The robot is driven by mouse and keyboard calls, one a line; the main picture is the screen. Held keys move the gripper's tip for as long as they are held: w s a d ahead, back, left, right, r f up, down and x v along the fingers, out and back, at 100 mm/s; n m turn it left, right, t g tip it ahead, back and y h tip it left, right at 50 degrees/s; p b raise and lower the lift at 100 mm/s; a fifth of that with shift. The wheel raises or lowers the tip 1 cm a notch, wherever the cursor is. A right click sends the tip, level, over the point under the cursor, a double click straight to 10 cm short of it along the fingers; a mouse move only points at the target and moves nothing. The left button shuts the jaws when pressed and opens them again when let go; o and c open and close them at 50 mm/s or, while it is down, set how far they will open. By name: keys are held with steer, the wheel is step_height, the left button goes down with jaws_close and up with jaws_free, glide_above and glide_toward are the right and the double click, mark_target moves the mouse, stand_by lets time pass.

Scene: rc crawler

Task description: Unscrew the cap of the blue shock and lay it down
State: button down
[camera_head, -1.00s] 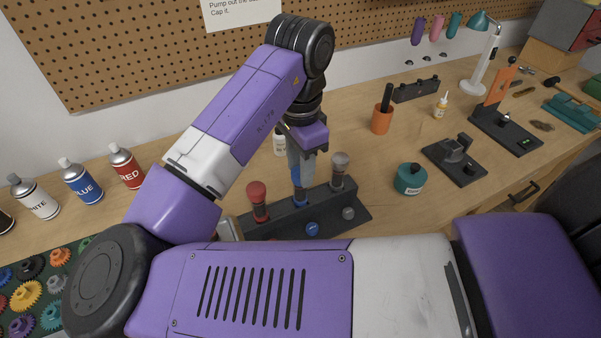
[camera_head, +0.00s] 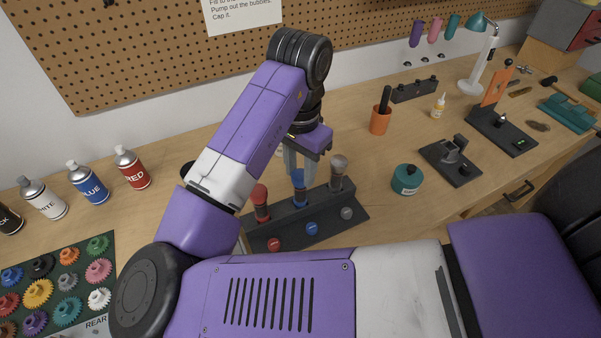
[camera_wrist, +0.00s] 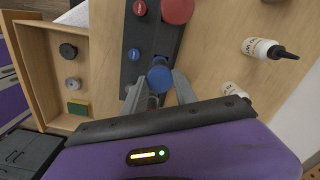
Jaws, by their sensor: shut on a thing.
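The blue shock (camera_head: 299,187) stands upright in a dark shock stand (camera_head: 352,214), between a red-capped shock (camera_head: 260,195) and a grey-capped shock (camera_head: 338,168). My gripper (camera_head: 300,168) points down over it, one finger on each side of its blue top. In the wrist view the round blue cap (camera_wrist: 159,77) lies between the fingertips of my gripper (camera_wrist: 160,88), which is shut on it. The red cap (camera_wrist: 177,9) shows beyond it. I cannot tell whether the cap's thread is loose; the cap appears in line with the shock.
A teal jar (camera_head: 407,180) and a black fixture (camera_head: 452,160) stand to the right. Spray cans (camera_head: 88,183) and a gear tray (camera_head: 60,285) are on the left. An open drawer (camera_wrist: 52,72) and white bottles (camera_wrist: 262,49) show in the wrist view. Bench between stand and jar is clear.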

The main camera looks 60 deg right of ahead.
steer(key=shift+r+n+p, duration=0.2)
steer(key=shift+n+p, duration=0.5)
steer(key=shift+p, duration=0.1)
steer(key=shift+n+p, duration=0.8)
steer(key=shift+n, duration=0.3)
steer(key=shift+f+n, duration=0.2)
steer(key=shift+n, duration=0.1)
